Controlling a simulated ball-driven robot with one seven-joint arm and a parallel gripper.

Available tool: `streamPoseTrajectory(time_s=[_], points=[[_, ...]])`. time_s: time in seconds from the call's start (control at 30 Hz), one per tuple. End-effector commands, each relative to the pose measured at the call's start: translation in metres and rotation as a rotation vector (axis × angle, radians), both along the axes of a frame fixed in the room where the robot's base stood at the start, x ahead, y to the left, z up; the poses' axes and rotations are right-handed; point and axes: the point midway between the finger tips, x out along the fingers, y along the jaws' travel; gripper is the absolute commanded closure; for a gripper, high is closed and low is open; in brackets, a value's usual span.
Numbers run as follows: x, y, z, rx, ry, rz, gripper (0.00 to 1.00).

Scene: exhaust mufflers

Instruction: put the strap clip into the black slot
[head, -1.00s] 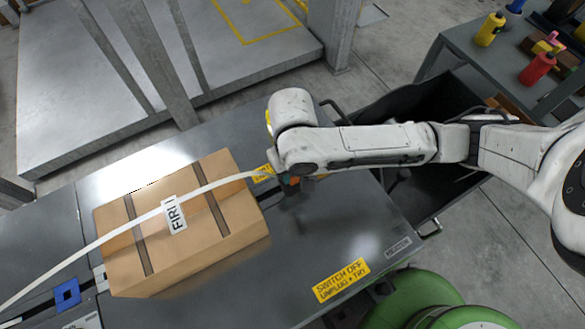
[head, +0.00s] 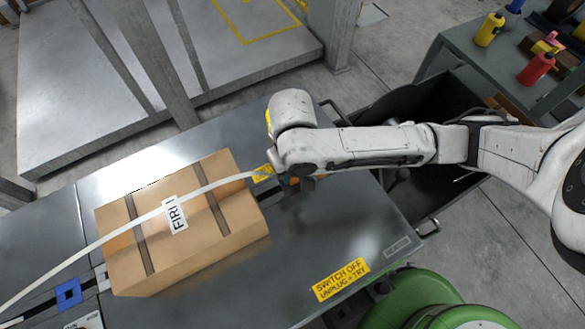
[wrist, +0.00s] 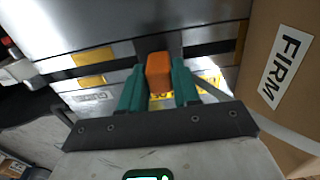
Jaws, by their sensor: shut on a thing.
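The orange strap clip (wrist: 158,75) is held between the two green fingers of my gripper (wrist: 160,85) in the wrist view. In the head view my gripper (head: 292,183) is low over the grey table beside the box, and my own wrist mostly hides the clip. A white strap (head: 215,185) runs over the box to the gripper area. The black slot (wrist: 215,49) shows as a dark band in the table just beyond the clip. I cannot tell whether the clip touches it.
A cardboard box (head: 190,240) marked FIRM stands left of my gripper and close to it. A blue block (head: 68,293) lies at the table's left. A black bin (head: 385,105) is behind my arm.

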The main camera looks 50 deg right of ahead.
Motion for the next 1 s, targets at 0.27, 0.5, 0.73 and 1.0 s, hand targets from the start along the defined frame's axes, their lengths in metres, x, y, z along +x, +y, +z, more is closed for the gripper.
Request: streamPoseTrajectory(time_s=[0.27,0.5,0.73,1.0], points=[[-0.0001,0.0000,-0.0052,0.000,0.000,0.000,1.00],[-0.0001,0.0001,-0.0085,0.000,0.000,0.000,0.67],[-0.0001,0.0001,-0.0081,0.000,0.000,0.000,0.45],[0.0000,0.0001,-0.0081,0.000,0.000,0.000,0.39]])
